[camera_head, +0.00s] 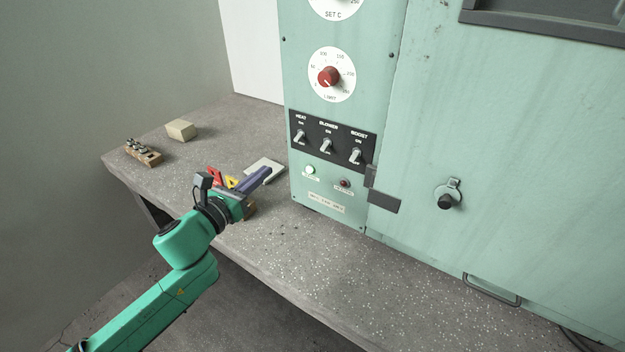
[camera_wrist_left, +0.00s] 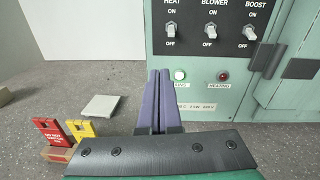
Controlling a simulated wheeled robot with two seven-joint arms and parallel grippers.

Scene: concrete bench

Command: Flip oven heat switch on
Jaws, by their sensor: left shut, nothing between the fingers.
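The HEAT switch (camera_head: 299,136) is the leftmost of three toggles on the black panel of the green oven. Its lever appears to point down, toward OFF. It also shows in the left wrist view (camera_wrist_left: 171,29), between its ON and OFF labels. The BLOWER switch (camera_head: 326,146) and BOOST switch (camera_head: 355,156) sit to its right, with levers at a similar angle. My left gripper (camera_head: 267,171) is shut and empty. Its purple fingers (camera_wrist_left: 158,75) are apart from the panel, below and left of the HEAT switch. My right gripper is not in view.
A red LIMIT knob (camera_head: 328,77) is above the switches. Below them are a pale green lamp (camera_head: 310,170) and a dark red lamp (camera_head: 345,183). Red and yellow tags (camera_wrist_left: 80,128) and a pale flat block (camera_wrist_left: 101,107) lie near my gripper. A beige block (camera_head: 181,130) is farther left.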

